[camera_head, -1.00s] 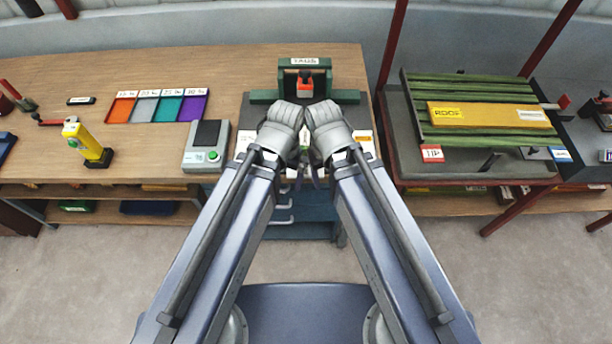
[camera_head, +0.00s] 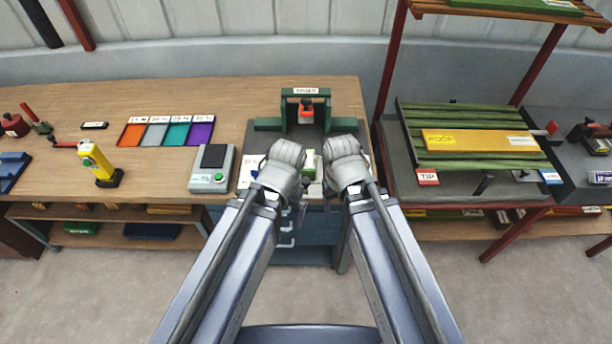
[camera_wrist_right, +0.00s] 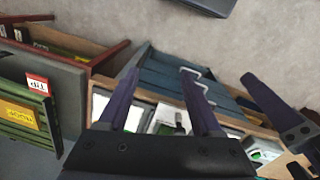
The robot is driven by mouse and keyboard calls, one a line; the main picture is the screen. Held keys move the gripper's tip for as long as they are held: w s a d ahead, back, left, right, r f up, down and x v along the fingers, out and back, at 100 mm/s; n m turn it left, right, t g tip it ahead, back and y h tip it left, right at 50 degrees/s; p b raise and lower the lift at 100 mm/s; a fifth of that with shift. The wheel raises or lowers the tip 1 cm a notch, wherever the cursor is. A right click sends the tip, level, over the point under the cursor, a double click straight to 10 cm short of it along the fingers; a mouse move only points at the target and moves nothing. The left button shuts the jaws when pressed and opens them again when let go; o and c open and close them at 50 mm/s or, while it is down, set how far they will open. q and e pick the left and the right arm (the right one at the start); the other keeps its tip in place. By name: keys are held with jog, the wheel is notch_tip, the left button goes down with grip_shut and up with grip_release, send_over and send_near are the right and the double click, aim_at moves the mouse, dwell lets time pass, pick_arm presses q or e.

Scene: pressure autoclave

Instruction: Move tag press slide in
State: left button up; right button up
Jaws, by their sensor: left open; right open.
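The tag press (camera_head: 305,92) is a green frame with a "TAGS" label and a red-orange part under its crossbar. It stands at the back of a dark plate on the wooden bench. A small green and white piece (camera_head: 309,163) shows on the plate's front part, between my wrists. My left gripper (camera_head: 300,212) and right gripper (camera_head: 328,207) are at the bench's front edge, in front of the press; my wrists largely hide their fingers. In the right wrist view my right gripper (camera_wrist_right: 160,82) is open and empty, with a finger of my left gripper (camera_wrist_right: 270,102) beside it.
A grey device with a green button (camera_head: 212,168), colored trays (camera_head: 167,132) and a yellow tool (camera_head: 98,163) are to the left. A green slatted rack (camera_head: 465,140) stands to the right. Blue drawers with handles (camera_wrist_right: 170,80) sit below the bench edge.

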jog(key=w+d+r+m+p, duration=0.3)
jog(key=w+d+r, duration=0.1)
jog(key=d, duration=0.4)
jog(key=m, duration=0.8)
send_near(306, 180)
jog(key=shift+s+d+f+y, duration=0.1)
jog(key=shift+d+f+y, duration=0.1)
jog(key=shift+d, duration=0.2)
jog(key=shift+d+f+y, duration=0.2)
jog(key=shift+d, duration=0.25)
jog(key=shift+a+m, duration=0.4)
jog(key=shift+a, duration=0.1)
notch_tip(306, 180, down, 8)
jog(key=b, duration=0.7)
jog(key=shift+b, duration=0.4)
jog(key=shift+r, duration=0.1)
grip_shut()
